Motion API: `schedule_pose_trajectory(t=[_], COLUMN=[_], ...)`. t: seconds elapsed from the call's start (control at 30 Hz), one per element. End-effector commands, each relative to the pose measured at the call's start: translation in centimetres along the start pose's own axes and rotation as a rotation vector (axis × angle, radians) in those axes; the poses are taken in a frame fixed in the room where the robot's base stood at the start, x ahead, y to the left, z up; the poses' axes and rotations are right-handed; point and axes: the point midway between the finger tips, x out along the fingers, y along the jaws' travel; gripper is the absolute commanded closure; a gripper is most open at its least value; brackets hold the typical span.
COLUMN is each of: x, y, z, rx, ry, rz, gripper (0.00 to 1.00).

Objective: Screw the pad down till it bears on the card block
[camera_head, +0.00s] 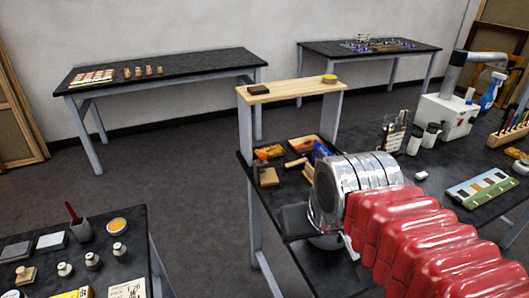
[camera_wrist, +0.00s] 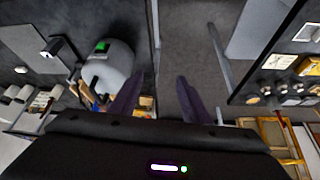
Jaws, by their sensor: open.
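My gripper (camera_wrist: 161,76) is open, with its two dark purple fingers apart and nothing between them. In the wrist view the fingers are over the gap between two tables, with grey floor beyond. In the head view my red-sleeved arm with its silver cuff hangs over the near black table (camera_head: 465,211) and hides part of it. I cannot make out the screw pad or the card block for certain. A small wooden piece (camera_head: 268,177) and orange and blue items lie at that table's left end, too small to tell.
A wooden shelf (camera_head: 300,88) stands above the table's back left. A white box machine (camera_head: 443,117) with a grey duct, a blue spray bottle (camera_head: 491,91) and a colour tray (camera_head: 482,188) are at right. Another table (camera_head: 128,268) with jars stands front left. Floor lies between.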

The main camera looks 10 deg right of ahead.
Motion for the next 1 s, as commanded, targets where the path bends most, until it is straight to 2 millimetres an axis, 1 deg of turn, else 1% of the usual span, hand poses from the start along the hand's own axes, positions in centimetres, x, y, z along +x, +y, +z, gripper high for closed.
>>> schedule_pose_trajectory(t=[0.03,0.27,0.4,0.53,0.7,0.77,1.0], x=[-0.1,-0.1,0.4,1.1,2.6,3.3,6.5], y=[0.0,0.3,0.4,0.6,1.0,1.1,1.6], z=[-1.4,-7.8,-11.7,-15.1,-19.4,-20.9,-26.4], rx=[-0.004,-0.036,-0.055,-0.074,-0.097,-0.107,-0.142], ry=[-0.005,-0.021,-0.029,-0.037,-0.047,-0.051,-0.064], rz=[-0.002,-0.014,-0.023,-0.031,-0.042,-0.047,-0.064], gripper=[0.57,0.57,0.57,0.57,0.57,0.57,0.57])
